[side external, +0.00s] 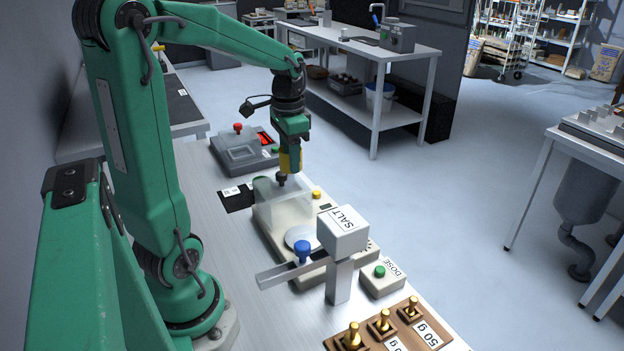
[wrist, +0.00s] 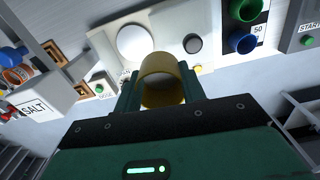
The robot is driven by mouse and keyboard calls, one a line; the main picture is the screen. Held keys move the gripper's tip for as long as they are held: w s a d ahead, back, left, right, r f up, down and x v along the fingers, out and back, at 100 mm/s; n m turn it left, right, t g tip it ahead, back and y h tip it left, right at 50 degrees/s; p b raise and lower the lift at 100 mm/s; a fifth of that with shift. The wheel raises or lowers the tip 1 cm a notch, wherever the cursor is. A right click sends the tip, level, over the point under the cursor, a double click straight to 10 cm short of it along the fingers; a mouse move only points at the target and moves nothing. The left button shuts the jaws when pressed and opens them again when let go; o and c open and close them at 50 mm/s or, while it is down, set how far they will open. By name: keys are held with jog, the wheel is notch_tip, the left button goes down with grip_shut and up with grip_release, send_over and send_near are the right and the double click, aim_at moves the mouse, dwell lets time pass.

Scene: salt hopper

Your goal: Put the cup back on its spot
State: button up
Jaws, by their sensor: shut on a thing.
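My gripper (side external: 289,150) is shut on the yellow cup (side external: 290,161) and holds it above the back end of the balance (side external: 270,231). In the wrist view the yellow cup (wrist: 162,80) sits between the fingers with its open mouth showing; its contents cannot be made out. A black mat (side external: 236,200) with white labels lies left of the balance. In the wrist view a blue cup (wrist: 242,41) and a green cup (wrist: 244,9) stand on the mat, beside a "50" label. The yellow cup's own spot cannot be told.
A clear cover with a dark knob (side external: 282,180) stands on the balance, below my gripper. The SALT hopper (side external: 343,232), DOSE button box (side external: 382,279) and wooden weight block (side external: 376,333) stand nearer. A grey device with a red knob (side external: 238,128) stands beyond the mat.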

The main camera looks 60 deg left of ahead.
jog(key=s+a+n, duration=0.3)
jog(key=a+n, duration=0.1)
jog(key=a, duration=0.7)
jog(key=n, duration=0.3)
send_over(236, 202)
notch_tip(236, 202, down, 9)
jog(key=shift+f, duration=5.25)
jog(key=shift+f, duration=0.15)
jog(key=o, duration=1.1)
jog(key=shift+c, duration=0.2)
notch_tip(236, 202, up, 12)
jog(key=shift+r, duration=0.2)
